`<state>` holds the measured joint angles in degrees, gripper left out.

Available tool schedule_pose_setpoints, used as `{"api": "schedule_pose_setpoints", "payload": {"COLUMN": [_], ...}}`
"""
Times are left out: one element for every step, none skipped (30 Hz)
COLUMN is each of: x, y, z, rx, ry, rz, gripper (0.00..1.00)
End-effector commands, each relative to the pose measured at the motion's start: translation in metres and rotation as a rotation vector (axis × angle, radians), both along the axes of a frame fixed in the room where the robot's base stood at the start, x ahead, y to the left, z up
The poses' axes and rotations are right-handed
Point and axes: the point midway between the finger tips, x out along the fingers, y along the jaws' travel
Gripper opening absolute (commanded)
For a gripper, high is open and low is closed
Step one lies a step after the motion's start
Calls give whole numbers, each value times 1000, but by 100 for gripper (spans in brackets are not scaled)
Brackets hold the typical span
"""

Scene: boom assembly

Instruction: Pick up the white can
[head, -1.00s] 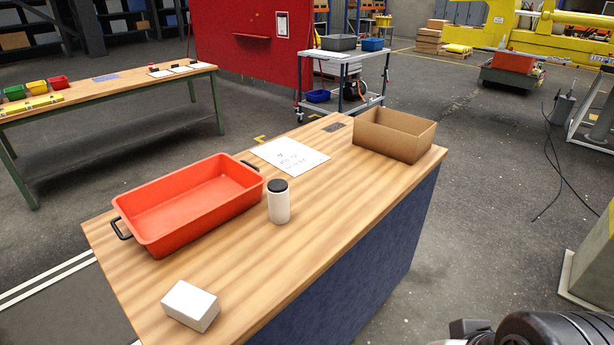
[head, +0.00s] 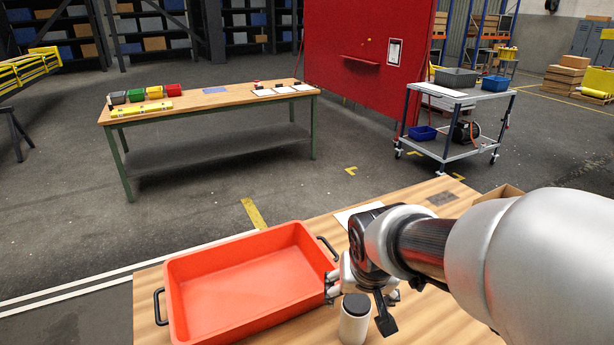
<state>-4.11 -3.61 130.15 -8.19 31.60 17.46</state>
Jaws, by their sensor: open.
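The white can (head: 354,325) with a black lid stands upright on the wooden workbench (head: 440,325), just right of the red tray, in the head view. My gripper (head: 361,294) is open at the can's upper end, with one finger to the left of the lid and another to the right. The can shows in front of part of the gripper. I cannot tell whether the fingers touch it or how far they reach down beside it.
The red tray (head: 250,283) with black handles lies close to the left of my gripper. A white paper (head: 345,216) lies behind the gripper. A cardboard box (head: 497,194) is mostly hidden behind my arm. Another table (head: 210,99) and a trolley (head: 460,94) stand farther back.

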Motion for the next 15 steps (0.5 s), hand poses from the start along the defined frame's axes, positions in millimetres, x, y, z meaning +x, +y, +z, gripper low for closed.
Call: {"api": "schedule_pose_setpoints", "payload": {"x": [3, 5, 9, 11, 14, 17, 20, 22, 24, 26, 28, 29, 30, 31, 32], "y": [-1, -2, -2, -3, -3, -3, -4, -4, -4, -4, -5, -5, -5, -5, -5], "z": [-15, -22, -30, -36, -42, -50, -55, -60, -66, -69, -73, -76, -77, -79, -80], "rx": [-1, -1, -1, -1, -1, -1, -1, 0, 0, 0, 0, -1, -1, -1, -1], "ry": [6, 6, 6, 6, 6, 5, 5, 4, 4, 3, 3, 2, 2, 1, 1], "rz": [-2, -1, -1, -1, -2, -2, -2, -1, -1, -1, -1, 0, 0, 0, 0], "gripper": [76, 76, 76, 76, 76, 76, 76, 76, 76, 76, 76, 76, 76, 76, 76]}}
